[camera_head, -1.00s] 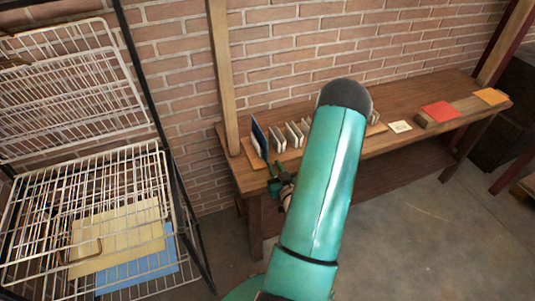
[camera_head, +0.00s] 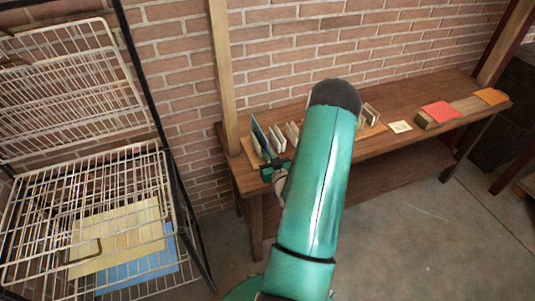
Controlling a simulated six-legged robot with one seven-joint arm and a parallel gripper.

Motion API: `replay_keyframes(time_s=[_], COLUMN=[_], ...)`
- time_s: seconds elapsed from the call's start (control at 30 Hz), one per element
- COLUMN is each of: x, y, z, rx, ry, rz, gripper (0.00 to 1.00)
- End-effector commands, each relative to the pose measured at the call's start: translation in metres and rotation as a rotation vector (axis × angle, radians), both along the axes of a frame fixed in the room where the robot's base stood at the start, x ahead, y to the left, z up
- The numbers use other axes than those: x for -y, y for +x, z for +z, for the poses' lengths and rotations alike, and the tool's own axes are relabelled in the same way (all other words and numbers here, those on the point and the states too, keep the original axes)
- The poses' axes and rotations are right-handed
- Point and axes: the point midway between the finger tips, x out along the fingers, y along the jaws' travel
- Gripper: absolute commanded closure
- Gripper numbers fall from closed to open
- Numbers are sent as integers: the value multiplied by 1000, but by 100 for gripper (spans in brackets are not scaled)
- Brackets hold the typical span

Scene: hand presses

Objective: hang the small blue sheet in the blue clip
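A small dark blue sheet (camera_head: 259,137) stands upright at the left end of a row of pale upright cards on the bench. My gripper (camera_head: 273,170) is small and dark in the picture, at the bench's front edge just below that sheet. I cannot tell whether its fingers touch the sheet or whether they are open. My teal arm hides part of the row. A larger light blue sheet (camera_head: 140,274) lies in the wire rack at left, partly under a yellow sheet (camera_head: 118,236). I cannot make out a blue clip.
The wooden bench (camera_head: 410,140) runs along the brick wall. A small pale card (camera_head: 400,127), a red sheet (camera_head: 440,111) and an orange sheet (camera_head: 490,96) lie to the right. The white wire rack (camera_head: 85,165) stands at left. The floor in front is clear.

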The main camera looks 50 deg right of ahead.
Motion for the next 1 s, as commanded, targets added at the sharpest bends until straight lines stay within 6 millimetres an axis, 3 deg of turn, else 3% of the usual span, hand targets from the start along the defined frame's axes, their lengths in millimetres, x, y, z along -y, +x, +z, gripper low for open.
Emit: replay_keyframes(time_s=[0.3, 0.7, 1.0], x=[0, 0, 0], y=[0, 0, 0], z=[5, 71, 75], rx=[0, 1, 0], ry=[-1, -3, 0], rz=[0, 0, 0], gripper=[100, 100, 100])
